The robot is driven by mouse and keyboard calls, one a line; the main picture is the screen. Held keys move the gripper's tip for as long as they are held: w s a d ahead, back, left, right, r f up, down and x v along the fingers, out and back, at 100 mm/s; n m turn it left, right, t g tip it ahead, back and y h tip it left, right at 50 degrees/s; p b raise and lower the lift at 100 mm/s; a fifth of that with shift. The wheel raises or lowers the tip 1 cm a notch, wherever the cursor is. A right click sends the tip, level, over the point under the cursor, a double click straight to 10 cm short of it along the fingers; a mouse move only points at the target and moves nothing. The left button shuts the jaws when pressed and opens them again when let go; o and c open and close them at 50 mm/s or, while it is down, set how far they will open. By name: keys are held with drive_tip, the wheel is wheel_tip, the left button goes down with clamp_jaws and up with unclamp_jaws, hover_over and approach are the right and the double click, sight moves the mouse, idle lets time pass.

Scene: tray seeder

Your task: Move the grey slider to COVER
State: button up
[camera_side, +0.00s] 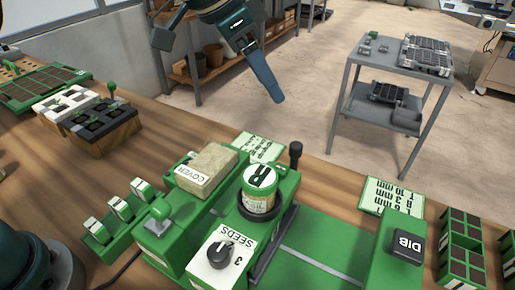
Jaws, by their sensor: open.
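I cannot make out a grey slider for certain. A tan block (207,170) with a white COVER label (191,174) sits on the green seeder (178,258). A pale green knob (158,211) stands just in front of it to the left. Three green-and-white levers (118,207) stand in a row at the left. A black-knobbed post (295,150) rises behind the seed jar (260,190). My gripper (273,95) is high above and behind the seeder, pointing down, open and apart from everything. One finger shows clearly; the other is hard to make out.
A SEEDS dial (221,254) is at the front and a black DIB button (407,246) at the right. Seed trays (465,250) stand at the right edge, and black-and-white trays (85,115) at the left. A grey cart (380,100) stands beyond the bench.

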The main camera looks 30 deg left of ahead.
sight(295, 145)
drive_tip(key=shift+m+g, duration=0.4)
drive_tip(key=shift+g, duration=0.4)
drive_tip(key=x, duration=0.4)
drive_tip(key=s+d+x, duration=0.1)
drive_tip(key=x, duration=0.2)
drive_tip(key=s+x, duration=0.1)
drive_tip(key=x, duration=0.3)
drive_tip(key=shift+w+d+f, duration=0.1)
drive_tip(key=shift+d+f, duration=0.2)
drive_tip(key=shift+d, duration=0.05)
drive_tip(key=shift+w+d+f, duration=0.15)
drive_tip(key=shift+w+f, duration=0.05)
drive_tip(key=shift+f, duration=0.3)
clamp_jaws()
